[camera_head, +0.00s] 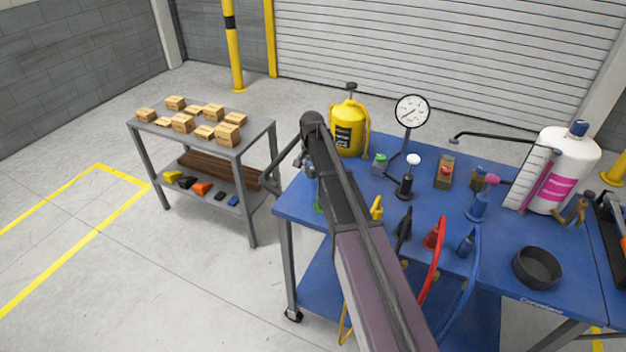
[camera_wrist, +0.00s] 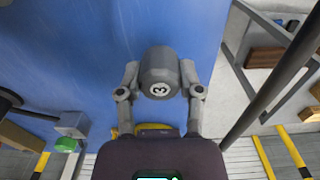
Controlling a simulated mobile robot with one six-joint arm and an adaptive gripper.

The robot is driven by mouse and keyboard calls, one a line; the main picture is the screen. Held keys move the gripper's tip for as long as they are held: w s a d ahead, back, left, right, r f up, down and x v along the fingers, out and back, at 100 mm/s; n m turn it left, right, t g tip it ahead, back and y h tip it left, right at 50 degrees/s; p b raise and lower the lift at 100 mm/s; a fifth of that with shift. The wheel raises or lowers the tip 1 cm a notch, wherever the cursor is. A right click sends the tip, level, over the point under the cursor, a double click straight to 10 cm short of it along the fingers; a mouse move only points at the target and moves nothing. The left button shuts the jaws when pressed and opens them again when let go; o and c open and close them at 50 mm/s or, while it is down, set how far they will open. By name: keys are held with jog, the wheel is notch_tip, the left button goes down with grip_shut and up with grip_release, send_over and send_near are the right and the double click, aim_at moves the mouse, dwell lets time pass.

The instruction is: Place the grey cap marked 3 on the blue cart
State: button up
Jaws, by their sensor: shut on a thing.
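The grey cap marked 3 (camera_wrist: 159,66) shows at the centre of the wrist view, its 3 facing the camera. My gripper (camera_wrist: 160,78) is shut on it, with one finger on each side. The gripper (camera_head: 309,162) is mostly hidden behind my arm there, and the cap cannot be made out.
A yellow canister (camera_head: 347,130), a dial gauge (camera_head: 411,111), a white bottle (camera_head: 568,165), a black bowl (camera_head: 537,267) and several small fittings stand on the cart. A grey shelf cart (camera_head: 250,140) with cardboard boxes (camera_head: 183,123) is at the left, across a floor gap.

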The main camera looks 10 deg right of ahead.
aim_at(312, 185)
jog(key=shift+f+b, duration=1.9)
jog(key=shift+f, duration=0.2)
jog(key=o, duration=0.7)
jog(key=shift+o, duration=0.2)
jog(key=shift+r, duration=0.15)
notch_tip(312, 185, up, 12)
jog(key=p, duration=1.2)
jog(key=shift+r, duration=0.1)
jog(key=shift+s, duration=0.1)
